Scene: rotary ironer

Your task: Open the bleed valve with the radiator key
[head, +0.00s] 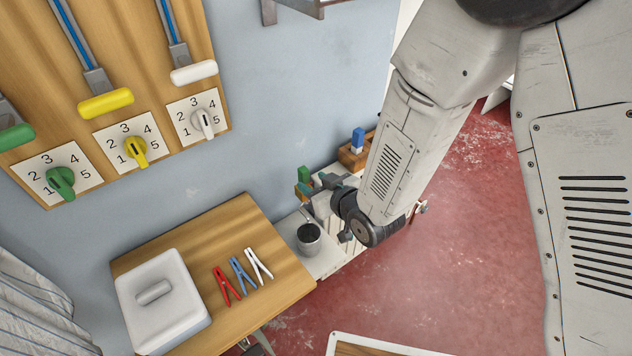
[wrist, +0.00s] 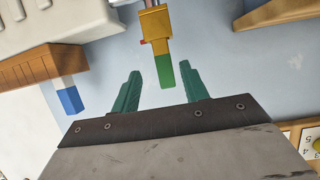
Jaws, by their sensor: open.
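A brass-coloured fitting (wrist: 155,25) with a small red part on its side shows at the top of the wrist view. A green block-shaped handle (wrist: 164,70) is at its near end; it may be the radiator key's, but I cannot tell. My gripper (wrist: 160,73) is open, its two teal fingers on either side of the green handle in the picture, with gaps visible. The green handle also shows in the head view (head: 304,173), just beyond my gripper. A blue-handled piece (head: 357,138) stands on a wooden block. The bleed valve's stem is not clearly visible.
A white radiator (wrist: 60,18) is beside the fitting, with the wooden block (wrist: 38,66) near it. A metal cup (head: 309,240) stands below my gripper. A wooden table (head: 235,220) holds a white lidded box (head: 162,305) and clothespins. Red floor at right is open.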

